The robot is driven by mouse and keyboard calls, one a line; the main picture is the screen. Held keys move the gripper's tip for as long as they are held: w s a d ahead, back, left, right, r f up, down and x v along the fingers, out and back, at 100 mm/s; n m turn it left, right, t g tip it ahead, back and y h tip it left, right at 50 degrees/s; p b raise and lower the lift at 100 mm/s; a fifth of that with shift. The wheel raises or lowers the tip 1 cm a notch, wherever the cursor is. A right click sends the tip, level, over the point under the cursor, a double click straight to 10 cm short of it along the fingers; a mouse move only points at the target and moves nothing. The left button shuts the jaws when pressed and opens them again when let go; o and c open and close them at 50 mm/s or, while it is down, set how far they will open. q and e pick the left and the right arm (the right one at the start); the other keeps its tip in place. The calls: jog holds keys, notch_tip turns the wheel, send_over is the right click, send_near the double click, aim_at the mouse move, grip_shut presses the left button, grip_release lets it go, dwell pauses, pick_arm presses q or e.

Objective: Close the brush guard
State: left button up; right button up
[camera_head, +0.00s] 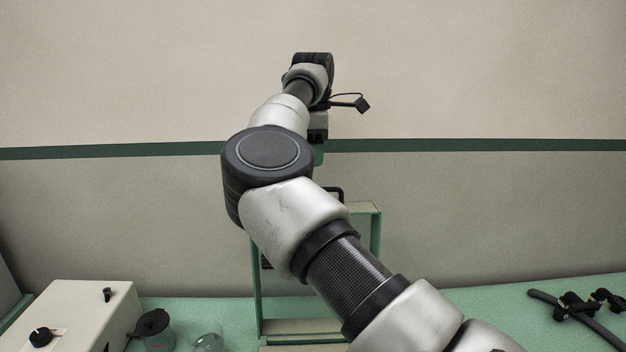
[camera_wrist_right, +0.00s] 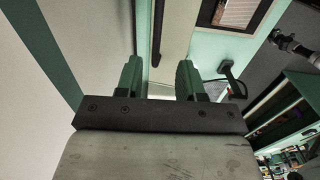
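A green upright frame (camera_head: 375,235) stands on the green table behind my right arm and may be the brush guard; the arm hides much of it. A black handle (camera_head: 336,192) shows at its top, partly hidden. My right gripper (camera_head: 318,155) is above the frame's top, mostly hidden in the head view. In the right wrist view its two green fingers (camera_wrist_right: 158,80) are apart, with nothing visibly held between them. A black handle (camera_wrist_right: 232,80) is right of the fingers. My left gripper is out of view.
A white box (camera_head: 80,310) with black knobs, a dark-lidded jar (camera_head: 155,330) and a glass vessel (camera_head: 208,342) stand at front left. Black clamps on a rod (camera_head: 575,308) lie at front right. The table (camera_head: 490,305) between the frame and clamps looks clear.

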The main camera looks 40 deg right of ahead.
jog(key=f, duration=0.2)
jog(key=f+p, duration=0.1)
jog(key=f, duration=0.3)
jog(key=shift+w+d, duration=0.2)
jog(key=shift+w, duration=0.1)
jog(key=shift+s+a+f, duration=0.1)
jog(key=shift+f, duration=0.45)
grip_shut()
